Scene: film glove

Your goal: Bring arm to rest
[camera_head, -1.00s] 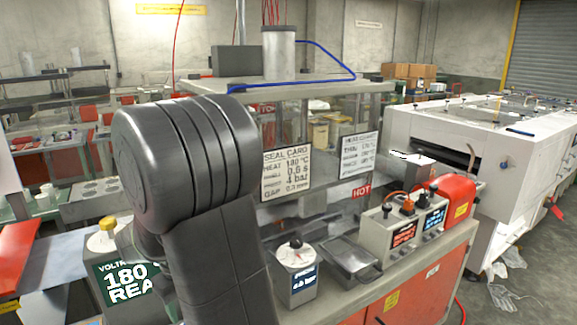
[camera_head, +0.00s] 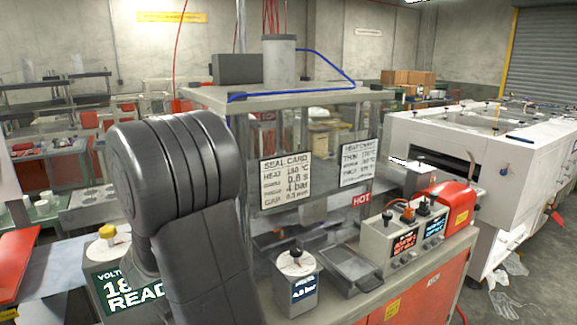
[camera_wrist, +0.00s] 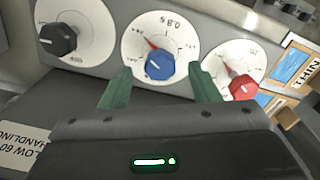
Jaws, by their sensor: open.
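Beyond the fingertips is a control panel (camera_wrist: 100,70) with a black knob (camera_wrist: 58,40), a blue knob (camera_wrist: 160,66) and a red knob (camera_wrist: 242,88) on white dials. The blue knob appears between the fingers; whether they touch it cannot be told. In the head view my dark arm rises in the left foreground, and my gripper is hidden.
A sealing press (camera_head: 300,97) with a seal card (camera_head: 286,181) stands right of my arm. A dial box (camera_head: 296,283), a metal tray (camera_head: 350,268) and a control box (camera_head: 405,235) sit on the bench. A white machine (camera_head: 455,140) stands at right.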

